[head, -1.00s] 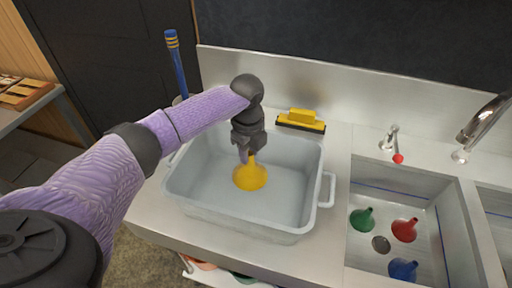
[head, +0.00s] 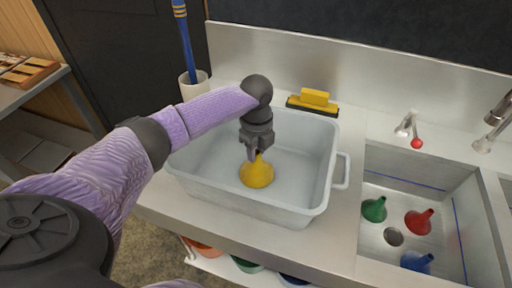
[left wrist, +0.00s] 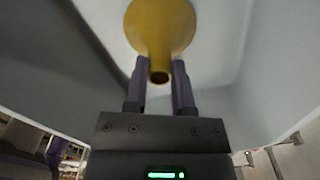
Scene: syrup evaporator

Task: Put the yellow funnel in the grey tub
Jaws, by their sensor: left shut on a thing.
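The yellow funnel (head: 257,173) is inside the grey tub (head: 322,190), wide mouth down and spout up. It also shows in the left wrist view (left wrist: 160,30), with its spout between the two fingers. My left gripper (head: 254,155) points down into the tub and is shut on the funnel's spout. The funnel is at or close to the tub floor; I cannot tell if it touches. The tub stands on the steel counter. My right gripper is not in view.
A sink (head: 440,190) to the right holds a green funnel (head: 374,209), a red funnel (head: 418,222) and a blue funnel (head: 416,262). A yellow squeegee (head: 314,98) lies behind the tub. A white cup (head: 194,86) with a blue-handled tool stands at the back left.

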